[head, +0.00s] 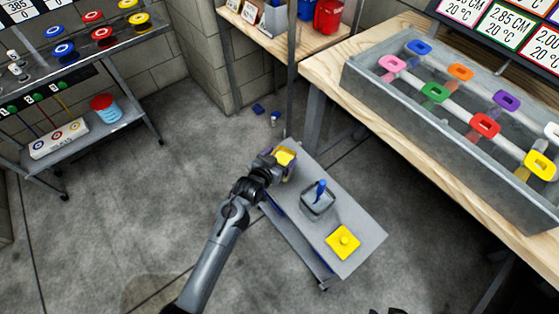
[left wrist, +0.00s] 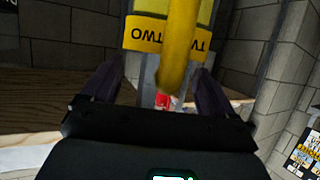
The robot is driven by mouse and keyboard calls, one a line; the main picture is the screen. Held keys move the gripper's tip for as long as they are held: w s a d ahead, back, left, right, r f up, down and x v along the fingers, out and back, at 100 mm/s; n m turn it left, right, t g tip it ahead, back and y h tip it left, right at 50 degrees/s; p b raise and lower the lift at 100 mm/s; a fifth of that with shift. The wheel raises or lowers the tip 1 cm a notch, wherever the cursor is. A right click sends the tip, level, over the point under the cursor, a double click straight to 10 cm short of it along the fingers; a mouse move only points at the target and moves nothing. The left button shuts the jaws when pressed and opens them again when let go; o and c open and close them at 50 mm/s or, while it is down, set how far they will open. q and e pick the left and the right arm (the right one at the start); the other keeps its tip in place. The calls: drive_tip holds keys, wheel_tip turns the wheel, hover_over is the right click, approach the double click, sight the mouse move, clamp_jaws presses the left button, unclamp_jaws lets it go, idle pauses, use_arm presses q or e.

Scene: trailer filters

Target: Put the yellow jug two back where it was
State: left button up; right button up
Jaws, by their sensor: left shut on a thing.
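The yellow jug two (head: 285,156) is in my left gripper (head: 274,161), at the far left end of the grey cart (head: 355,205) in the head view. Whether it touches the cart top cannot be told. In the left wrist view the jug's yellow handle (left wrist: 180,45) runs down between the two fingers (left wrist: 158,92). Its yellow band reads "TWO". The gripper is shut on the jug. A red jug (head: 328,15) stands on a wooden shelf (head: 300,45) at the back, with a blue thing beside it.
On the cart are a grey container with a blue handle (head: 319,197) and a yellow square lid (head: 343,242). A wooden bench (head: 325,72) with a grey tank (head: 455,150) is at right. A metal rack (head: 100,110) stands left. Small blue things (head: 258,109) lie on the floor.

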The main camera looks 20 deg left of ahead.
use_arm(q)
drive_tip(key=shift+f, duration=0.15)
drive_tip(key=o, duration=1.8)
drive_tip(key=shift+f, duration=0.15)
drive_tip(key=s+a+r+g+p, duration=0.1)
drive_tip(key=s+r+g+p, duration=0.1)
drive_tip(key=s, duration=0.9)
drive_tip(key=s+a+r+g+y+p, duration=0.1)
drive_tip(key=s+r+g, duration=0.2)
drive_tip(key=s, duration=0.9)
drive_tip(key=s+a+r+g+p, duration=0.1)
drive_tip(key=s+r+g+p, duration=0.1)
drive_tip(key=s, duration=0.9)
drive_tip(key=r+g, duration=0.1)
drive_tip(key=g, duration=0.1)
drive_tip(key=shift+s+a+g+y+p, duration=0.2)
drive_tip(key=shift+s+g+y+p, duration=0.1)
